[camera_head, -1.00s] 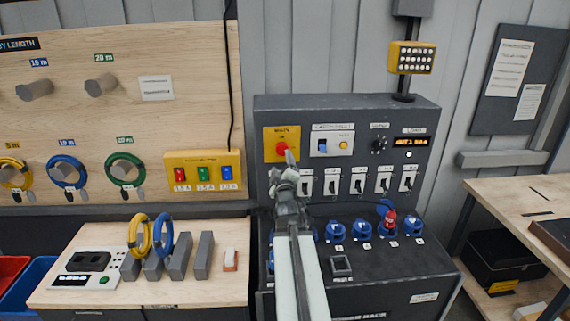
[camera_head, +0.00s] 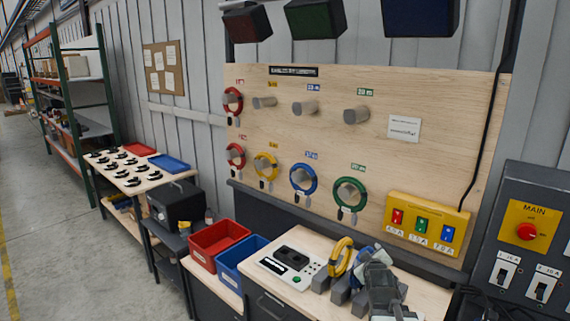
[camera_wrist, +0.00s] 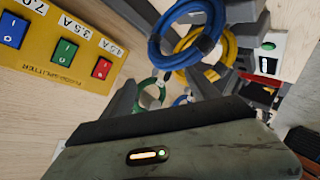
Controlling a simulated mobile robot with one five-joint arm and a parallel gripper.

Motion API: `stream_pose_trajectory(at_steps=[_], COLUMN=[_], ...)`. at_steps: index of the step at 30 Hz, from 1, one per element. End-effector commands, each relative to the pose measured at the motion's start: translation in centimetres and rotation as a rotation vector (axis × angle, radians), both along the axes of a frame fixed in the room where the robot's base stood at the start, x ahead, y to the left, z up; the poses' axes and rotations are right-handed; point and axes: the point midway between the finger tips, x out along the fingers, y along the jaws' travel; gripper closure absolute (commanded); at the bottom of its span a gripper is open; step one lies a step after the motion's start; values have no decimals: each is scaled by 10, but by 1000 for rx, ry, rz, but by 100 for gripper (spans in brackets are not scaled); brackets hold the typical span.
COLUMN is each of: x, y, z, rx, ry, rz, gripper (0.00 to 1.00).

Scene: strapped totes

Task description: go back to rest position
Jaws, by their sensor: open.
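My gripper (camera_head: 374,254) is at the lower right in the head view, open, with nothing seen in it. It is in front of the grey upright blocks at the bench's right part and hides some of them. A yellow cable coil (camera_head: 341,257) stands in the blocks just left of it. In the wrist view, a blue coil (camera_wrist: 190,40) and a yellow coil (camera_wrist: 222,52) show beyond the dark gripper body, which fills the bottom. I cannot tell the exact gap between gripper and coils.
The yellow switch box (camera_head: 424,222) is on the wooden board behind my gripper. The dark control panel (camera_head: 532,260) stands at the right. A red bin (camera_head: 218,238) and a blue bin (camera_head: 243,262) stand left of the bench. Open floor (camera_head: 60,210) lies at the far left.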

Motion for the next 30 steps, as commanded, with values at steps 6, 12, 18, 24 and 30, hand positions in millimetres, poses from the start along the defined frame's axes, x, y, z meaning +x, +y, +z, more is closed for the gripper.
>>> stream_pose_trajectory(at_steps=[6, 12, 18, 24, 30], x=[-75, -179, -211, -210, -210], y=[122, 131, 134, 134, 133], z=[-107, -147, -149, -149, -149], rx=[308, 491, 540, 542, 541], ry=[527, 954, 1061, 1057, 1056], rz=[-52, -339, -475, -475, -474], gripper=[31, 31, 31, 31, 64])
